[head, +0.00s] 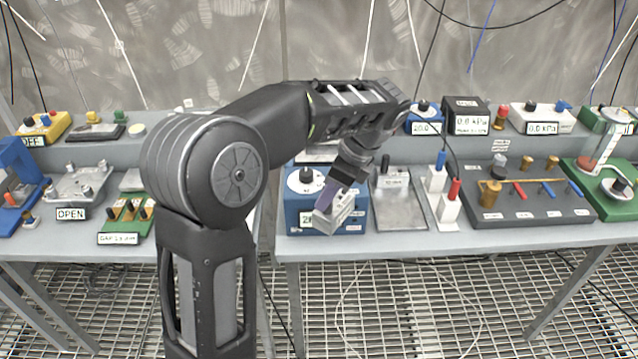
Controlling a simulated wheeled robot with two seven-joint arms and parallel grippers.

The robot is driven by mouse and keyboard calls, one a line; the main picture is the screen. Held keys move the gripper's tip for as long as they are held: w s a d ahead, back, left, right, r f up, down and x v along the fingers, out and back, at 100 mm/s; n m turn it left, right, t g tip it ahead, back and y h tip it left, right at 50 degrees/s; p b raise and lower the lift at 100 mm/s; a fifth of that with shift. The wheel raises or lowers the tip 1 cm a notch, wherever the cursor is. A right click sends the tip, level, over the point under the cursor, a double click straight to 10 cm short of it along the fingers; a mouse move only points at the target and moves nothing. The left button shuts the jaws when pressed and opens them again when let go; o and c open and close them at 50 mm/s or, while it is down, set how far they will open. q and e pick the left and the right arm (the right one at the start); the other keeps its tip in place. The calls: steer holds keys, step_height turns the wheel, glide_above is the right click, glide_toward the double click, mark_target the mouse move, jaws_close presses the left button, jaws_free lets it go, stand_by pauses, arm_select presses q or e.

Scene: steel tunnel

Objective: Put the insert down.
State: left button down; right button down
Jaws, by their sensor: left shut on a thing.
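My left arm reaches in over the bench, and its gripper (343,188) points down in front of the blue box. The gripper is shut on the insert (345,213), a small pale grey block with ridges. A purple piece shows beside it at the fingers; I cannot tell if it belongs to the insert. The insert overlaps the front of the blue box (297,217) with a white dial. I cannot tell whether it touches the box or hangs in front of it. My right gripper is not in view.
A grey metal plate device (400,207) stands right of the blue box. Beyond it are white blocks with blue and red tops (447,208) and a dark valve panel (535,207). A device labelled OPEN (82,187) is at left. The bench's front edge (420,243) is bare.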

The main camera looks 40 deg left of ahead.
arm_select(q)
steer(key=shift+w+d+f+n, duration=0.1)
steer(key=shift+d+f+n, duration=0.35)
steer(key=shift+d+n, duration=0.1)
steer(key=d+f+n+g, duration=0.1)
steer(key=d+f+n, duration=0.2)
steer(key=d+f, duration=0.7)
steer(key=d, duration=0.3)
steer(key=shift+f+h, duration=0.3)
steer(key=shift+h, duration=0.1)
steer(key=shift+d, duration=0.15)
